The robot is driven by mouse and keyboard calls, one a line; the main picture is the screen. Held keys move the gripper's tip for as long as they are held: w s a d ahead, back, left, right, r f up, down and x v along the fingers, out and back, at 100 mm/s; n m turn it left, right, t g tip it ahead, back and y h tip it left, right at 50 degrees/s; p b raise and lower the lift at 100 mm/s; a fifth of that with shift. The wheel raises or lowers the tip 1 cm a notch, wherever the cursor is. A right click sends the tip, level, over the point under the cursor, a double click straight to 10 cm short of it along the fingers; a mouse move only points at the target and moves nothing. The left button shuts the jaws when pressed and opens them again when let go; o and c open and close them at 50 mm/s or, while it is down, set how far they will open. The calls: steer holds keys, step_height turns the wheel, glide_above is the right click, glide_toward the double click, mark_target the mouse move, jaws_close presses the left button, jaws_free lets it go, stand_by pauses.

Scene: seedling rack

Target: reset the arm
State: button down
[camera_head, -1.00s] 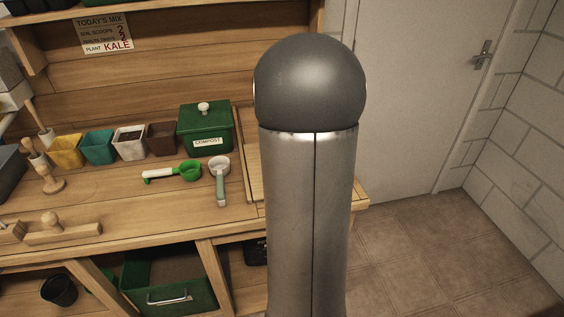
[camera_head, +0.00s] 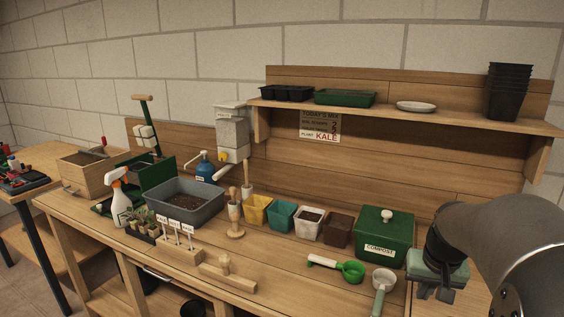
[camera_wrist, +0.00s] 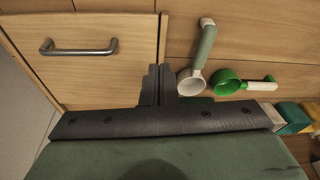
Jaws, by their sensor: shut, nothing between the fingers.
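My gripper (camera_head: 434,291) is at the right end of the potting bench in the head view, with my dark arm coming in from the right edge. In the wrist view its two dark fingers (camera_wrist: 159,84) are together and hold nothing. The white scoop with the pale green handle (camera_head: 383,286) lies on the bench just left of my gripper. The green scoop with the white handle (camera_head: 350,271) lies farther left. Both scoops also show beyond the fingers in the wrist view, the white one (camera_wrist: 190,83) nearer and the green one (camera_wrist: 228,82) farther right.
The lidded green compost box (camera_head: 384,237) stands behind the scoops. Left of it are several coloured pots, a grey soil tub (camera_head: 176,208) and a spray bottle (camera_head: 120,204). A shelf (camera_head: 400,113) with trays and black pots runs above. A metal handle (camera_wrist: 78,48) shows in the wrist view.

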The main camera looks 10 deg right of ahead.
steer(key=s+a+f+n+g+p, duration=0.1)
steer(key=s+a+f+n, duration=0.1)
steer(key=s+a, duration=0.5)
steer(key=s+a+f+n+g+y, duration=0.1)
steer(key=s+a+n, duration=0.2)
steer(key=s+a, duration=0.5)
steer(key=a, duration=0.7)
steer(key=shift+a+f+p, duration=0.15)
steer(key=shift+f+p, duration=0.2)
